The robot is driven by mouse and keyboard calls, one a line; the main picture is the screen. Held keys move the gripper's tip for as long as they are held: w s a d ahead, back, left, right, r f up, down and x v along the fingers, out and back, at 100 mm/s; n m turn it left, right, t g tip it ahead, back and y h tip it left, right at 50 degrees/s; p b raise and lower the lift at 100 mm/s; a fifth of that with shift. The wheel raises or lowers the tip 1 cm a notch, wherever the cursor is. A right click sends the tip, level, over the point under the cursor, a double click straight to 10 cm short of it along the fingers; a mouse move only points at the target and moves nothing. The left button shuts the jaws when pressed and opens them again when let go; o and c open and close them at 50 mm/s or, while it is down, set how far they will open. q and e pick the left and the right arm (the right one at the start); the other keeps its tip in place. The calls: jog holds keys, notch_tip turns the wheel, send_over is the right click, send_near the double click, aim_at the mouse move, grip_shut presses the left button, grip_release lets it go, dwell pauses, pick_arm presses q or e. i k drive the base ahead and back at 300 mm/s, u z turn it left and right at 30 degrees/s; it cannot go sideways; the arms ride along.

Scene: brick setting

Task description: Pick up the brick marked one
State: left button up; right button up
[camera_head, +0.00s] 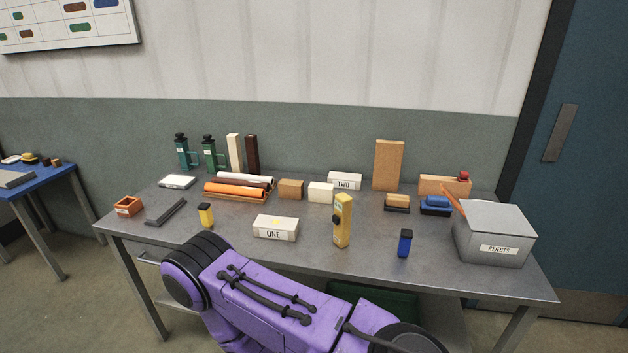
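The brick marked ONE (275,227) is a pale white block with its label on the front face. It lies near the front edge of the grey table, left of a yellow upright device. A small yellow patch shows on its top. A similar pale brick labelled TWO (345,181) lies farther back. A purple arm link of mine crosses below the table's front edge, in front of the brick. Neither of my grippers shows in the view.
The yellow device (342,222) stands close right of brick ONE, a small yellow bottle (206,215) to its left. A blue bottle (404,243) and the grey REJECTS box (495,235) are farther right. Orange rolls (236,190) and loose blocks lie behind. The grey table (370,240) has clear patches between.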

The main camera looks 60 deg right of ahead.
aim_at(275, 228)
jog(key=k, duration=0.3)
jog(key=z, duration=0.95)
